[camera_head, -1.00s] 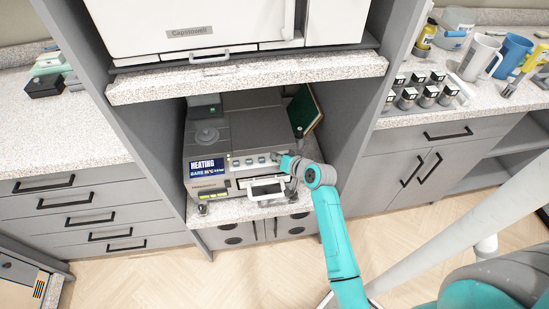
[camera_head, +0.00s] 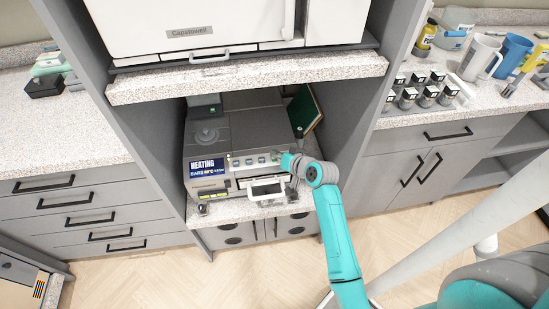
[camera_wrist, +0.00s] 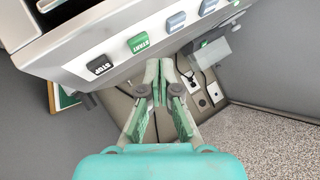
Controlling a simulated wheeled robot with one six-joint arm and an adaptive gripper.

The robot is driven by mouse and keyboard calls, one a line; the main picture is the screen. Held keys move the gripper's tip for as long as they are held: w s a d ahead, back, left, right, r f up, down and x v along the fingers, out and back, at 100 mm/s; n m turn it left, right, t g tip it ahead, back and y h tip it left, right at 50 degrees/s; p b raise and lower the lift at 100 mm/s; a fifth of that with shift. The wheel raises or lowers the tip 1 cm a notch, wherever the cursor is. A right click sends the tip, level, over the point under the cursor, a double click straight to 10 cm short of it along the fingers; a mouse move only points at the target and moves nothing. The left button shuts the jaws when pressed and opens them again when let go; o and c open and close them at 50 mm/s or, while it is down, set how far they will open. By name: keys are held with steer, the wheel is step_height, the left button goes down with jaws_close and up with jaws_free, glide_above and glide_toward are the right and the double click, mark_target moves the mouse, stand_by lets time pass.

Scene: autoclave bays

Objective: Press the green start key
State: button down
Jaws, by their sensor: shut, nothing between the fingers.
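The green start key (camera_wrist: 138,43) shows in the wrist view on the sloped front panel of the grey autoclave (camera_head: 240,125). It sits between the black stop key (camera_wrist: 100,66) and a blue key (camera_wrist: 176,22). My gripper (camera_wrist: 162,66) is shut and empty, its fingertips just below the start key in the picture. They look apart from it, though the depth is hard to judge. In the head view my gripper (camera_head: 286,160) is at the right end of the key row, and I cannot make out the start key there.
The autoclave display (camera_head: 208,168) reads HEATING. A white handle (camera_head: 267,190) juts out below the keys. A white Capstowell unit (camera_head: 200,25) stands on the shelf (camera_head: 245,78) above. Grey bay walls (camera_head: 350,120) close in both sides.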

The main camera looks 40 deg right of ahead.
mark_target(277, 168)
steer(key=shift+s+a+r, duration=0.15)
steer(key=shift+s+r, duration=0.05)
steer(key=shift+r, duration=0.5)
steer(key=shift+s+a+r, duration=0.1)
steer(key=shift+s+r, duration=0.1)
steer(key=shift+r, duration=0.55)
steer(key=shift+s+a+r, duration=0.15)
steer(key=shift+s+r, duration=0.05)
steer(key=shift+r, duration=0.5)
steer(key=s+a+f+n+h, duration=0.1)
steer(key=s+a+f, duration=0.2)
steer(key=s+a, duration=0.55)
steer(key=s+a+f+n, duration=0.1)
steer(key=s+a+f, duration=0.2)
steer(key=s+a, duration=0.5)
steer(key=s+a+r+n+t, duration=0.1)
steer(key=s+a+r+n, duration=0.1)
steer(key=s+r, duration=0.2)
steer(key=s+a+r+n+y, duration=0.1)
steer(key=s+r, duration=0.3)
steer(key=s, duration=0.6)
steer(key=s+a+r+n+t+y, duration=0.1)
steer(key=s+a+r, duration=0.3)
steer(key=s, duration=0.4)
steer(key=shift+r+n+t, duration=0.25)
steer(key=shift+n+t, duration=0.05)
steer(key=shift+n, duration=0.6)
